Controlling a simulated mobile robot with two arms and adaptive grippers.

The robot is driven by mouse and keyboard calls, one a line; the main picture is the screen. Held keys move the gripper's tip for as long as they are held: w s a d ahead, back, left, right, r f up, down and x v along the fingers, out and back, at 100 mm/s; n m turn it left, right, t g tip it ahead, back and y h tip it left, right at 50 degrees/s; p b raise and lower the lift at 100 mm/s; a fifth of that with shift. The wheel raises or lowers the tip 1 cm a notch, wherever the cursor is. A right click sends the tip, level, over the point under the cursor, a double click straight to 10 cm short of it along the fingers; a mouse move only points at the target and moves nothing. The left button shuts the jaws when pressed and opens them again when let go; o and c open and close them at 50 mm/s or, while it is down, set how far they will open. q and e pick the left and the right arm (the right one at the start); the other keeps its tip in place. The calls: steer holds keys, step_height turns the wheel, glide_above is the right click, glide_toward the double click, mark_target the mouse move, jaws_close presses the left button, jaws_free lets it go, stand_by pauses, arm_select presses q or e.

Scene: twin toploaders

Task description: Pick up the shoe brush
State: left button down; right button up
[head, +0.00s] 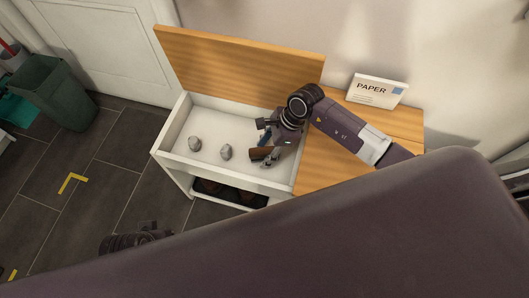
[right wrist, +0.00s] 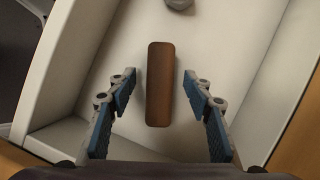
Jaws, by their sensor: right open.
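The shoe brush is a brown, wooden-looking block (right wrist: 160,85). It lies on the white floor of the open toploader compartment (head: 178,124) and also shows in the head view (head: 261,154), partly covered by my gripper. My right gripper (head: 268,142) is open and reaches down into the compartment over the brush. In the right wrist view its blue-padded fingers (right wrist: 158,82) stand on either side of the brush with a gap at each side. How high the fingertips are above the floor is hard to tell. A dark part of my left arm shows at the lower left; its fingers cannot be made out.
Two grey stone-like lumps (head: 195,143) (head: 226,153) lie left of the brush. The left lid (head: 240,62) stands open behind. The right lid (head: 330,165) is closed, with a PAPER sign (head: 377,90) on it. Dark shoes (head: 225,190) sit on the shelf below.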

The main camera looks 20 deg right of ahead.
mark_target(261, 150)
steer(key=shift+c, duration=0.2)
arm_select(q)
steer(key=shift+w, duration=0.25)
arm_select(e)
jaws_close()
steer(key=shift+r, duration=0.15)
